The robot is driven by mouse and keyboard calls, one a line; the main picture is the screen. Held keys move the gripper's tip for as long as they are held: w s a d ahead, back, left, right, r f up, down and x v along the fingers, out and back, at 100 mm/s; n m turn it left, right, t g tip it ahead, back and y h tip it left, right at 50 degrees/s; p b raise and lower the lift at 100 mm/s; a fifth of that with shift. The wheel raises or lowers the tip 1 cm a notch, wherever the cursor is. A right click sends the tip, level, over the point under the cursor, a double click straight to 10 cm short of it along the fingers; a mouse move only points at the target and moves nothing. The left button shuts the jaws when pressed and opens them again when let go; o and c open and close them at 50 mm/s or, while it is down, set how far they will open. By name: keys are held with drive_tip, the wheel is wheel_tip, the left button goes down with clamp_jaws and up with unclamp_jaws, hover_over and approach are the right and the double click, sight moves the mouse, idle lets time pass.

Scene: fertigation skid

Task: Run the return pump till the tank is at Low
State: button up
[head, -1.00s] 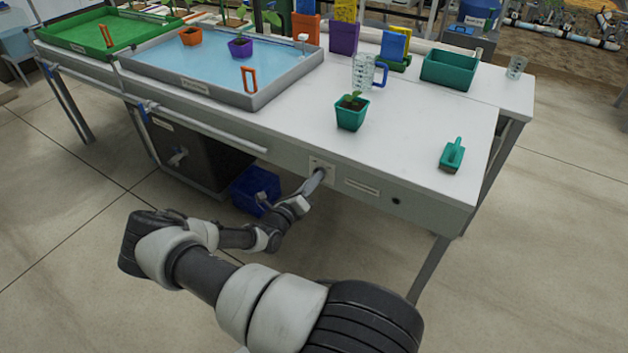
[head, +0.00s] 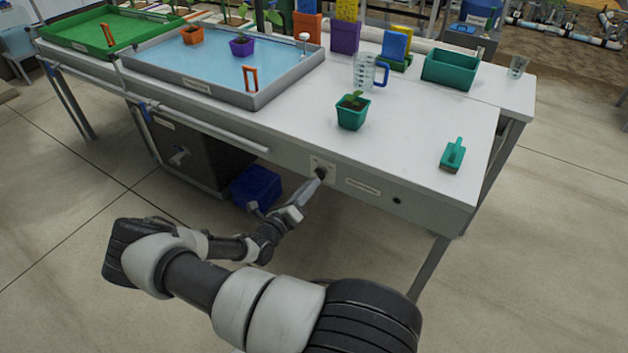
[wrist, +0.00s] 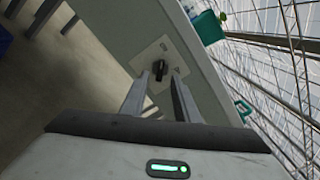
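A dark rotary knob (head: 321,173) sits on a pale switch plate (head: 331,166) on the bench's front panel. In the wrist view the knob (wrist: 159,69) shows just beyond my fingertips, and the plate (wrist: 170,52) has small marks too fine to read. My gripper (head: 316,181) is open in front of the knob, and its two fingers (wrist: 160,80) are apart with nothing between them. A dark grey tank-like box (head: 200,160) with a tap stands under the bench. No level inside it shows. A grey-rimmed tray (head: 262,101) of blue water is on the bench.
A blue crate (head: 256,187) lies on the floor under the bench, behind my arm. Floor in front is clear.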

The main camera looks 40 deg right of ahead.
drive_tip(key=p+v, duration=0.1)
drive_tip(key=v, duration=1.2)
drive_tip(key=shift+s, duration=0.1)
drive_tip(key=s+a+r+m+y, duration=0.5)
drive_tip(key=s+r+m+y, duration=0.1)
drive_tip(key=r+m, duration=0.6)
drive_tip(key=s+a+r+m+g+y, duration=0.1)
drive_tip(key=s+a+r+m+y, duration=0.45)
drive_tip(key=r+m, duration=0.6)
drive_tip(key=s+a+r+m+y, duration=0.55)
drive_tip(key=r+m, duration=0.25)
drive_tip(key=r, duration=0.8)
wheel_tip(320, 180, up, 18)
drive_tip(key=p, duration=1.7)
drive_tip(key=shift+s+d+p, duration=0.3)
drive_tip(key=shift+s+d, duration=0.05)
drive_tip(key=shift+s, duration=0.05)
